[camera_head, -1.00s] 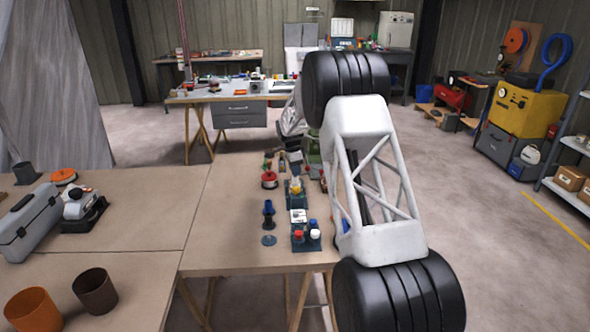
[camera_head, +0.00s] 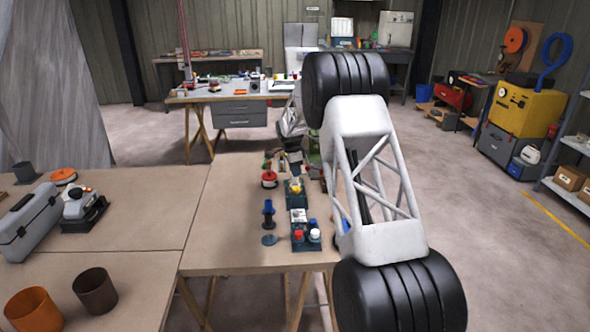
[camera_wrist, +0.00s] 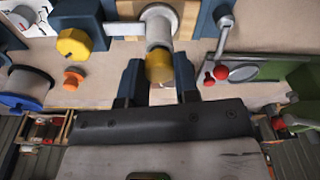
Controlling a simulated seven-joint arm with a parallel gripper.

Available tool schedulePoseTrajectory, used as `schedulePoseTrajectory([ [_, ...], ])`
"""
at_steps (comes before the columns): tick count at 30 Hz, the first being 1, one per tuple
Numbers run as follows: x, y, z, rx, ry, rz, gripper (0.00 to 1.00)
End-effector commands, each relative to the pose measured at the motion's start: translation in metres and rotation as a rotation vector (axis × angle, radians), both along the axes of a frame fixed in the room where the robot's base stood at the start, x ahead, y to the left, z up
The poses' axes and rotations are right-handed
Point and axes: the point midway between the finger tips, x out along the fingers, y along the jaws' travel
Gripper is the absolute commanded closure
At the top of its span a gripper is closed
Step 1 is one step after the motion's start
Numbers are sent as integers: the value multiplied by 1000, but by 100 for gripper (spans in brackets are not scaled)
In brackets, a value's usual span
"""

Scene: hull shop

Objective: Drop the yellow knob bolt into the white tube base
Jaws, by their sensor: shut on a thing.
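My gripper (camera_wrist: 159,78) is shut on the yellow knob bolt (camera_wrist: 159,68), seen between the two dark fingers in the wrist view. A pale whitish tube (camera_wrist: 158,30) stands in line with the knob, just above it in the picture. I cannot tell whether the bolt's shank is inside the tube or in front of it. In the head view my gripper (camera_head: 294,172) is low over the work table, at a blue block with yellow and white on it (camera_head: 295,187); the details are too small to tell.
Another yellow knob (camera_wrist: 73,44) sits on a blue block at left in the wrist view, near a small orange knob (camera_wrist: 74,78) and a spool (camera_wrist: 28,88). Red balls on a lever (camera_wrist: 220,72) are at right.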

Motion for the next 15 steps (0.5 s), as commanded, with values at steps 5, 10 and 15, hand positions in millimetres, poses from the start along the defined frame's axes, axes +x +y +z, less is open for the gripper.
schedulePoseTrajectory([
  [5,0,0,-3,0,0,0,94],
  [10,0,0,-5,0,0,0,94],
  [15,0,0,-8,0,0,0,94],
])
